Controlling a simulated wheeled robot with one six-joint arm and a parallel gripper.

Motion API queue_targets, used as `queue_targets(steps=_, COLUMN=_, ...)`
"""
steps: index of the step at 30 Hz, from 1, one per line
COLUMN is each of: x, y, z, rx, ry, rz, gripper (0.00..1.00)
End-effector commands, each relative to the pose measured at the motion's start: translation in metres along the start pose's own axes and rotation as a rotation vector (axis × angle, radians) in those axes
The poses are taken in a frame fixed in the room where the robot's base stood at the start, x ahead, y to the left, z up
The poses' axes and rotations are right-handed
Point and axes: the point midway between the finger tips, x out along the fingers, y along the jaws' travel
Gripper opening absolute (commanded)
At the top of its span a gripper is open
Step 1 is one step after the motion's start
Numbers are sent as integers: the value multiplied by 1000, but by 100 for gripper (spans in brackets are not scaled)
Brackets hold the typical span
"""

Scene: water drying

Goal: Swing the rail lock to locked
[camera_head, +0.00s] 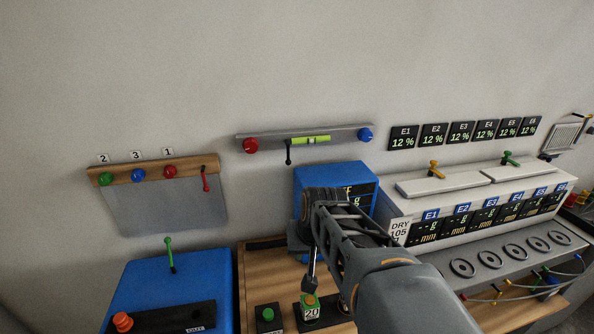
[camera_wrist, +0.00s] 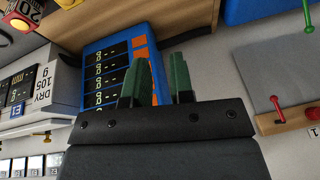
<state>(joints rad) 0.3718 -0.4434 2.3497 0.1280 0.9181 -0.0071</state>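Two rails on the wall carry small levers, and I cannot tell for certain which lever is the rail lock. The wooden rail (camera_head: 150,172) has a red lever (camera_head: 205,180) hanging at its right end; this lever also shows in the wrist view (camera_wrist: 278,106). The grey rail (camera_head: 350,133) has a black lever (camera_head: 288,152) hanging below it, left of a green level vial (camera_head: 311,140). In the wrist view my gripper (camera_wrist: 164,72) has green fingers apart with nothing between them. In the head view its fingers are hidden, in front of the blue display box (camera_head: 333,176).
Green, blue and red knobs sit along the wooden rail above a grey sheet (camera_head: 168,213). A blue box (camera_head: 190,280) with a green lever (camera_head: 169,255) stands lower left. A white oven (camera_head: 470,205) is at right.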

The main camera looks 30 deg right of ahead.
Motion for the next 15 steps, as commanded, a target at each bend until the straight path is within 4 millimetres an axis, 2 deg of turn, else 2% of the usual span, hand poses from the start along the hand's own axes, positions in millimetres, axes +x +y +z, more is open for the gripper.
queue_targets(steps=1, x=17, y=18, z=-14, rx=111, ry=8, rz=-29, gripper=17)
queue_targets(steps=6, x=19, y=67, z=-85, rx=423, ry=111, rz=-222, gripper=1)
queue_targets(steps=8, x=11, y=83, z=-109, rx=495, ry=168, rz=-301, gripper=0)
queue_targets(steps=12, x=-18, y=109, z=-156, rx=575, ry=306, rz=-468, gripper=0)
queue_targets(steps=15, x=-44, y=112, z=-182, rx=571, ry=392, rz=-570, gripper=0)
